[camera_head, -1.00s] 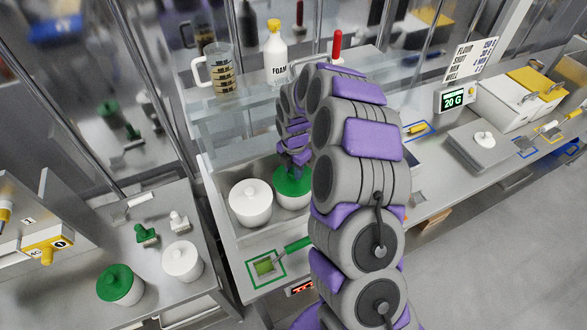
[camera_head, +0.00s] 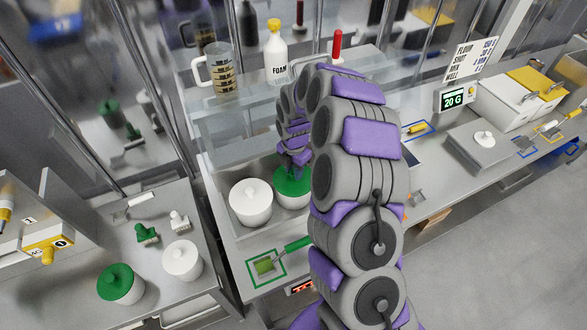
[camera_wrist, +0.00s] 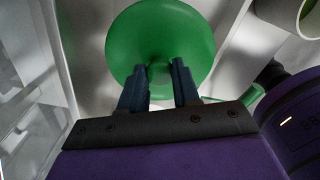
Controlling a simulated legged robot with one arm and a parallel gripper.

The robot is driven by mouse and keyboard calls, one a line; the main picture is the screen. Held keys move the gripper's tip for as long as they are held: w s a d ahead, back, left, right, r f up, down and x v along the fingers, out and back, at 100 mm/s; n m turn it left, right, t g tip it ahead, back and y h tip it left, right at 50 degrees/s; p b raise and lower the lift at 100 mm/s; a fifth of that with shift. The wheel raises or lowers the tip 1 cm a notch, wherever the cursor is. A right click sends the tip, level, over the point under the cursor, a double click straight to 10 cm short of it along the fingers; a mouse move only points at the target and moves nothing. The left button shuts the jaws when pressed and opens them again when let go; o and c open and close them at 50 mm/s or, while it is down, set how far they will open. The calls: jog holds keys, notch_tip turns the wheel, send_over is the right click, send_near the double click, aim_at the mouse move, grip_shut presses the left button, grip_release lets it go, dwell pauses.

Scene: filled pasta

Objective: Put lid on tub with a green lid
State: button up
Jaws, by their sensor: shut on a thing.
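A green lid (camera_head: 293,181) is over a white tub (camera_head: 292,202) in the steel basin, left of my arm. In the head view the lid looks level and close to the rim, but I cannot tell if it is fully seated. In the wrist view the round green lid (camera_wrist: 160,38) fills the space ahead of my fingers. In the head view the gripper (camera_head: 296,165) is just above the lid and partly hidden by purple arm links.
A white-lidded tub (camera_head: 250,202) stands close left in the basin. A second green-lidded tub (camera_head: 120,284) and a white one (camera_head: 182,261) stand on the left table. A green-handled tool (camera_head: 265,266) lies in a green-outlined square in front. A jug (camera_head: 222,70) and foam bottle (camera_head: 276,55) stand behind.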

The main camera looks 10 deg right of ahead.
jog(key=o, duration=1.6)
jog(key=shift+r, duration=0.2)
jog(key=shift+r+p, duration=1.1)
jog(key=shift+r, duration=2.25)
grip_shut()
jog(key=shift+f, duration=0.8)
jog(key=shift+f, duration=0.35)
